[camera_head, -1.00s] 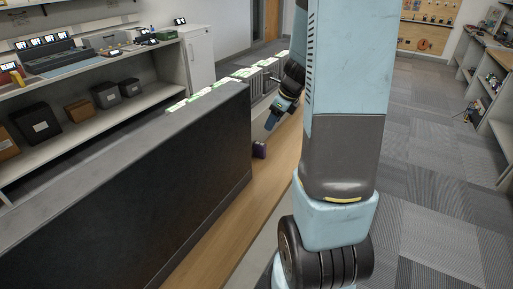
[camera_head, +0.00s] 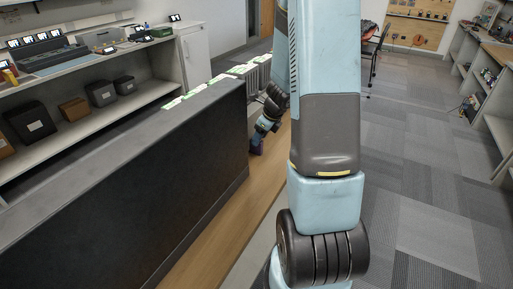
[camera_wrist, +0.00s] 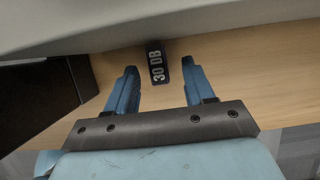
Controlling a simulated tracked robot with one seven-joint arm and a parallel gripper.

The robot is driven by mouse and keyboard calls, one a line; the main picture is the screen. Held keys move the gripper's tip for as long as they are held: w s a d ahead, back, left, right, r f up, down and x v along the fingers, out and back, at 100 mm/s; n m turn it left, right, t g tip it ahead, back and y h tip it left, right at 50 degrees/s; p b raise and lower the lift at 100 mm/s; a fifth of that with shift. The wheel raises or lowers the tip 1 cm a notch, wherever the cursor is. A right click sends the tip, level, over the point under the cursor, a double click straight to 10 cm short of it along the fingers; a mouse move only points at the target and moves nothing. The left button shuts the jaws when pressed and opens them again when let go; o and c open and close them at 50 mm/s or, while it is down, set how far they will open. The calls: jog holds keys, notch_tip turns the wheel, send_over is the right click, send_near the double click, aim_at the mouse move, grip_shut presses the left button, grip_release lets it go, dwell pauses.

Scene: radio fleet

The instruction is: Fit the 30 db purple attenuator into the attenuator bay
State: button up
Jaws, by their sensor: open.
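The 30 dB attenuator (camera_wrist: 157,65) shows in the wrist view as a small dark block with "30 DB" in pale letters, lying on a wooden surface. In the head view it is a small purple block (camera_head: 257,147), partly hidden by my gripper (camera_head: 260,136). In the wrist view my gripper (camera_wrist: 162,76) has its two blue fingers apart. The block sits between and slightly beyond the fingertips, with gaps on both sides. I cannot pick out the attenuator bay for certain.
A long dark cabinet (camera_head: 130,180) stands left of the wooden strip (camera_head: 213,227); its side also shows in the wrist view (camera_wrist: 40,95). Green-labelled units (camera_head: 197,90) line its far top. Shelves with boxes (camera_head: 32,122) stand at left. The carpet (camera_head: 425,190) at right is open.

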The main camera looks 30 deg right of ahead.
jog(key=shift+x, duration=1.8)
jog(key=shift+a, duration=0.15)
grip_shut()
